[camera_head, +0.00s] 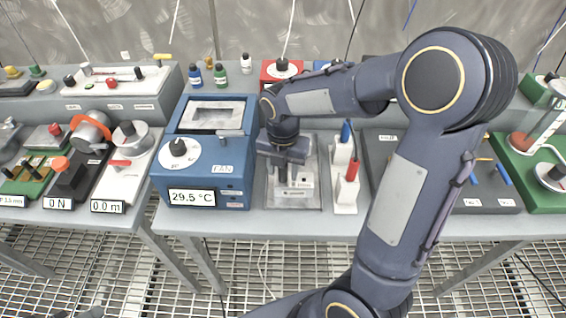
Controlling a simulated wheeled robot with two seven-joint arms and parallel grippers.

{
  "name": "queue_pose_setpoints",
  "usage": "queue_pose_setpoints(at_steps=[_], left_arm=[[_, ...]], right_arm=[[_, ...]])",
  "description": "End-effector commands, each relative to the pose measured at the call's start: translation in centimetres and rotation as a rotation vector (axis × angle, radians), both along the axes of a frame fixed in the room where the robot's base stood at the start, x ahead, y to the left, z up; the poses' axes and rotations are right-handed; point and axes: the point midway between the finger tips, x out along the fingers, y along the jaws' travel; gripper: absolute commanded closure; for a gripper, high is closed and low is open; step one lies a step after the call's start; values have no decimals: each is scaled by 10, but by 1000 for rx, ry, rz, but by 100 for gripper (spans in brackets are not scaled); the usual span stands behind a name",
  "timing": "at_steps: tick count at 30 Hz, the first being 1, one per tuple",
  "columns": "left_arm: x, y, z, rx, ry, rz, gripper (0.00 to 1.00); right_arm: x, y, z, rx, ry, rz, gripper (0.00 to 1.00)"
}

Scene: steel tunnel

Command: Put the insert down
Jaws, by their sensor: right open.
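My right gripper (283,172) points down over a grey metal tray or fixture (307,200) on the middle table, just right of the blue heater box (220,170). Its jaws are open, with the fingers low over the tray. I cannot clearly make out the insert; it may be hidden by the fingers or too small to tell from the grey fixture. The blue box has a rectangular opening (212,116) on top, a white dial and a 29.5 °C display. My left gripper is not clearly in view.
A white stand with a blue-handled and a red-handled probe (345,185) is close right of the gripper. Small bottles (220,76) and a red box (281,70) are behind. A dark grey panel (380,150) lies partly behind my right arm. Instruments crowd the left table.

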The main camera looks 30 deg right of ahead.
Motion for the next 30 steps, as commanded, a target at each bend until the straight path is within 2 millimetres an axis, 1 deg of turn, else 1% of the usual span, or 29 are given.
queue_pose_setpoints(at_steps=[1,2,5,15,18,23,26,29,30], left_arm=[[0,0,4,0,0,0,64],[0,0,3,0,0,0,64],[0,0,4,0,0,0,64],[0,0,11,0,0,0,64],[0,0,12,0,0,0,64],[0,0,13,0,0,0,64],[0,0,13,0,0,0,64],[0,0,12,0,0,0,64],[0,0,12,0,0,0,64]], right_arm=[[0,0,5,0,-1,0,57],[1,0,6,1,-2,0,57],[1,0,20,1,-5,0,57],[1,0,92,1,-6,-1,57],[1,0,107,0,-4,0,57],[0,0,121,2,-4,-9,57],[-9,-1,125,25,-18,-105,57],[-31,-2,128,87,-50,-351,57],[-43,-2,129,124,-65,-491,57]])
